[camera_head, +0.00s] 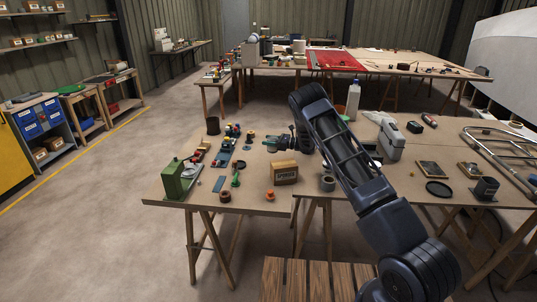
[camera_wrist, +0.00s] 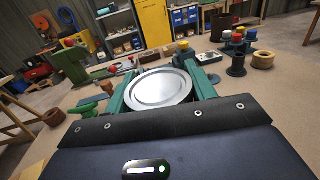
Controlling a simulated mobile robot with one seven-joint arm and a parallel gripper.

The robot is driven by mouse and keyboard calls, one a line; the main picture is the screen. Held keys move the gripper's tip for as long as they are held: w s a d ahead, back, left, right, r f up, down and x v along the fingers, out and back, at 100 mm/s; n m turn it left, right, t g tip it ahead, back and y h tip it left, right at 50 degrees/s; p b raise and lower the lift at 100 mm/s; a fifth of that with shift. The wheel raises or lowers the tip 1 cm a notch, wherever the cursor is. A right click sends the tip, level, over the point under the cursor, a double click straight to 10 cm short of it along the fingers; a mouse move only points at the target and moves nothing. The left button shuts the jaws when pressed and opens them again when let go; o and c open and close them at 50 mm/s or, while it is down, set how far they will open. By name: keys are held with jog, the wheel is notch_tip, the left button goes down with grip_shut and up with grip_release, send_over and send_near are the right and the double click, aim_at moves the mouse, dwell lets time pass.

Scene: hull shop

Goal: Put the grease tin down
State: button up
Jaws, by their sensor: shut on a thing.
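The grease tin (camera_wrist: 158,90) shows in the wrist view as a round, silver lid seen from above. My gripper (camera_wrist: 157,76) has its green fingers shut on the tin, one on each side. In the head view my gripper (camera_head: 271,144) is over the far middle part of the near wooden table (camera_head: 255,200). The tin is too small to make out clearly in the head view. The tin's underside is hidden, so I cannot tell whether it touches the tabletop.
A cardboard box (camera_head: 285,173) stands on the table in front of my gripper. A green machine (camera_head: 178,180) and several small parts stand to the left. A white bottle (camera_head: 353,100) is behind my arm. Some bare tabletop lies between the box and the small parts.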

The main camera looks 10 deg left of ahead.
jog(key=shift+f, duration=3.8)
jog(key=shift+f, duration=0.1)
jog(key=o, duration=1.2)
